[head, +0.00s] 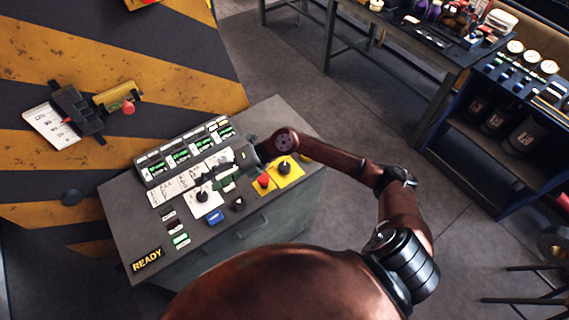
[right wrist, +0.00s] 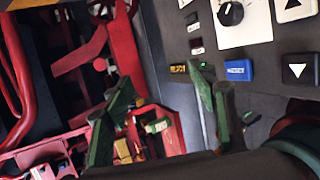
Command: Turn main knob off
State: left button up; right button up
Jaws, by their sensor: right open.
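The control console (head: 122,204) stands left of centre in the head view. A black knob on a white plate (head: 202,195) is on its front half; a second black knob (head: 284,168) sits on a yellow plate beside a red button. I cannot tell from labels which is the main knob. My right gripper (head: 224,180) is over the console between these two knobs, its green fingers partly hidden by its own body. In the right wrist view the fingers (right wrist: 160,78) are apart and empty. The white-plate knob (right wrist: 231,13) is cut by the top edge there, clear of the fingers. My left gripper is not in view.
A blue button (head: 215,217) and a dark triangle button (head: 237,204) lie near the gripper. A row of green-lit switches (head: 180,155) runs along the console's back. A cluttered workbench (head: 395,35) and a shelf stand at the right. A striped panel fills the left.

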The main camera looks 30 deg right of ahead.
aim_at(284, 166)
jog(key=d+f+h, duration=0.2)
jog(key=d, duration=0.3)
jog(key=w+d+f+g+h, duration=0.1)
jog(key=d+f+h, duration=0.2)
jog(key=d, duration=0.3)
jog(key=w+d+f+g+h, duration=0.1)
jog(key=d+f+h, duration=0.2)
jog(key=d, duration=0.2)
jog(key=shift+d+n, duration=0.3)
jog(key=d+h, duration=0.1)
jog(key=d, duration=0.2)
jog(key=d+h, duration=0.1)
jog(key=d, duration=0.2)
jog(key=d+r+m+g+h, duration=0.1)
jog(key=d+h, duration=0.1)
jog(key=d, duration=0.1)
jog(key=shift+w+d, duration=0.25)
jog(key=shift+d, duration=0.05)
jog(key=shift+d+f, duration=0.15)
jog(key=shift+d, duration=0.2)
notch_tip(284, 166, down, 8)
jog(key=shift+r+p, duration=0.25)
jog(key=shift+p, duration=0.15)
jog(key=shift+c, duration=0.4)
jog(key=c, duration=1.1)
